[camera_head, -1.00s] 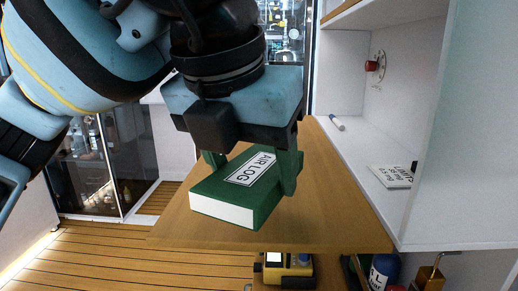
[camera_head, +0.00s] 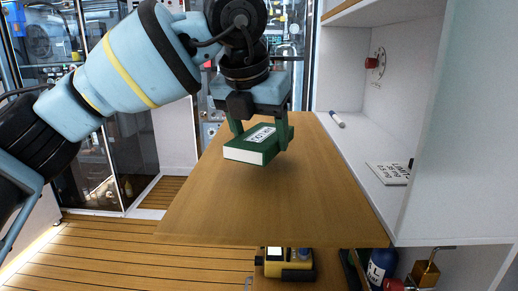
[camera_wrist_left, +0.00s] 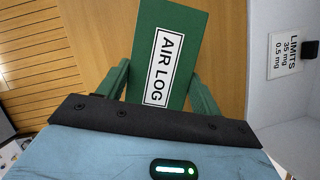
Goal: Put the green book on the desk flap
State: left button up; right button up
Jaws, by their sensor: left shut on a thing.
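The green book (camera_head: 243,150), labelled AIR LOG, is held between the fingers of my left gripper (camera_head: 260,138). In the left wrist view the book (camera_wrist_left: 178,22) sits between the two green fingers (camera_wrist_left: 160,90), label facing the camera. The desk flap (camera_head: 250,205) is a wooden board below the book. The book appears over the flap's far half; whether it touches the surface I cannot tell for sure. My right gripper is not in view.
The flap's near part is bare.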

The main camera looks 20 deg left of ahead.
aim_at(256, 137)
pick_arm(q)
jog(key=shift+w, duration=0.1)
jog(key=shift+w+a, duration=0.15)
jog(key=shift+w, duration=0.15)
jog(key=shift+f, duration=1.75)
jog(key=shift+f, duration=0.1)
jog(key=o, duration=1.2)
jog(key=shift+f, duration=0.1)
jog(key=shift+s, duration=0.1)
jog(key=v, duration=1.2)
jog(key=shift+p, duration=0.4)
